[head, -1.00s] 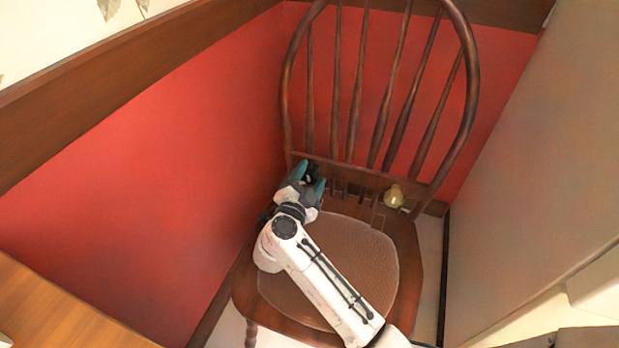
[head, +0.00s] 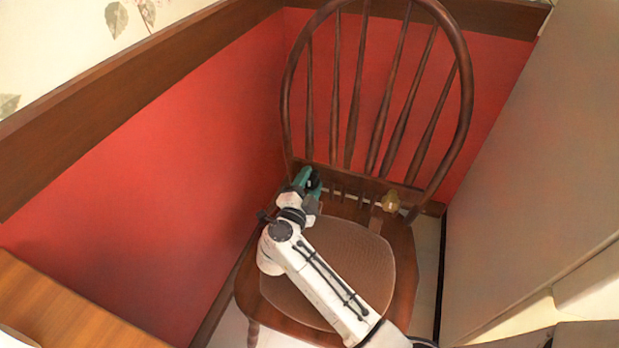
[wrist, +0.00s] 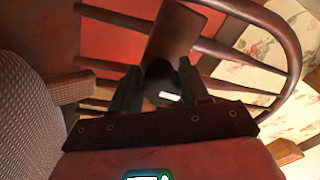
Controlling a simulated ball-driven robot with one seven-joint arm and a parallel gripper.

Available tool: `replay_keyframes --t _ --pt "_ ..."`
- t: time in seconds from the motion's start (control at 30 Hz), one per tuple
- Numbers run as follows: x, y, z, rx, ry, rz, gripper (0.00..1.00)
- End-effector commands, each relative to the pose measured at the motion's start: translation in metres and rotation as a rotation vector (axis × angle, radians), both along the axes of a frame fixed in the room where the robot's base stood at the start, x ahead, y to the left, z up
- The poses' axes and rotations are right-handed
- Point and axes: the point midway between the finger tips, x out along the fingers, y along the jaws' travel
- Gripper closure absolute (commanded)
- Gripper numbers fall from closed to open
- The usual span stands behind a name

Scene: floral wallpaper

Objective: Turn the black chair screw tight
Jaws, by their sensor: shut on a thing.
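The black screw (wrist: 158,72) sits between the two fingers of my gripper (wrist: 160,80) in the wrist view, with a small white mark on its near side. In the head view my gripper (head: 311,179) is at the left rear of the wooden chair (head: 408,275), just below the bottom rail of the backrest. The gripper is shut on the screw. In the head view the fingers mostly hide the screw, and its seating in the chair cannot be made out.
A yellowish knob (head: 390,201) stands at the right rear of the chair seat. Backrest spindles (head: 357,95) rise close behind the gripper. A red wall (head: 150,190) is near on the left, and a grey panel (head: 530,170) stands on the right.

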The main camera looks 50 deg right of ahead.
Motion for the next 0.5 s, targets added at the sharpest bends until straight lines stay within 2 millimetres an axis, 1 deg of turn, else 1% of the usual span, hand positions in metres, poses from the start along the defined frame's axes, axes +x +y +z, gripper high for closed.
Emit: replay_keyframes --t 0.27,0.3,0.5 --pt "0.0002 0.0006 -0.0012 0.003 -0.004 0.002 0.85" --pt "0.0002 0.0006 -0.0012 0.003 -0.004 0.002 0.53" --pt "0.0002 0.0005 -0.0009 0.001 -0.004 0.001 0.34"
